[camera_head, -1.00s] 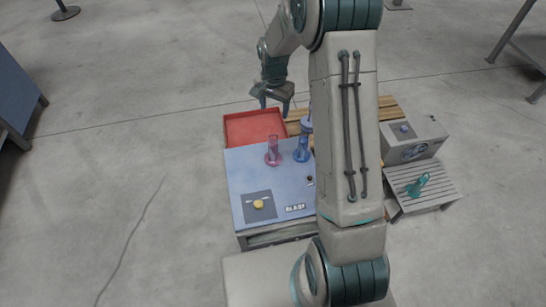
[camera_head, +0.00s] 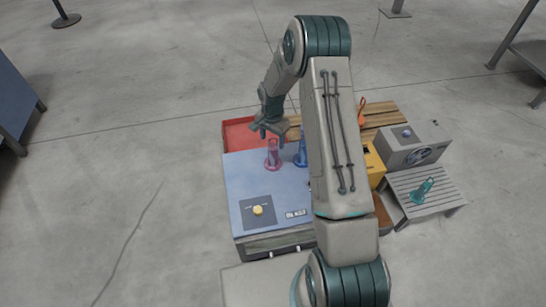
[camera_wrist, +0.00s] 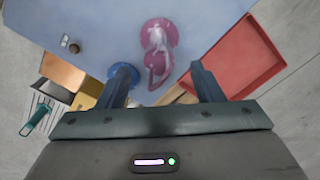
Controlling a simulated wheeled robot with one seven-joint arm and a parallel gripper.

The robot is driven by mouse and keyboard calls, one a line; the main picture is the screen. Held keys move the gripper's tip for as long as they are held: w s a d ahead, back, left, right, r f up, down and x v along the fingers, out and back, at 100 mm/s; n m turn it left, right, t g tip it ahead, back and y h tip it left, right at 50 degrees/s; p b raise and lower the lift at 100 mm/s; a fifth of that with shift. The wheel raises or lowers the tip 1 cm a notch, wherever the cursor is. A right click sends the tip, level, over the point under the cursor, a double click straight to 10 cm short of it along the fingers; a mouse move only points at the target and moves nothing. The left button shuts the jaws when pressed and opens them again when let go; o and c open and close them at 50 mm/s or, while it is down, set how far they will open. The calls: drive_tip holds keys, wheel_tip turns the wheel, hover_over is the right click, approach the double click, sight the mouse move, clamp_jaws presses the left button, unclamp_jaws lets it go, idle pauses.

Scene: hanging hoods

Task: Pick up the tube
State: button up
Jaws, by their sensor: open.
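A pink, see-through tube (camera_head: 273,158) with a wide foot stands upright on the blue-grey bench top (camera_head: 240,180). A blue tube (camera_head: 302,155) stands to its right, partly hidden by my arm. A teal tube (camera_head: 422,190) leans on a slatted grey stand at the right. My gripper (camera_head: 268,133) is open and empty, just above the pink tube. In the wrist view, my gripper (camera_wrist: 162,78) has its fingers apart, with the pink tube (camera_wrist: 157,42) ahead of the gap and the blue tube (camera_wrist: 122,72) beside the left finger.
A red tray (camera_head: 236,138) lies behind the bench; it also shows in the wrist view (camera_wrist: 232,62). A yellow box (camera_head: 374,166), a grey box with a fan (camera_head: 400,152) and wooden slats (camera_head: 385,112) are on the right. A yellow knob (camera_head: 258,210) is at the bench front.

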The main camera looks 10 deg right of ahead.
sight(273, 146)
wheel_tip(273, 146, down, 5)
drive_tip(key=shift+w+d+b, duration=0.1)
drive_tip(key=shift+b, duration=0.5)
drive_tip(key=shift+r, duration=0.1)
clamp_jaws()
drive_tip(key=shift+r, duration=0.1)
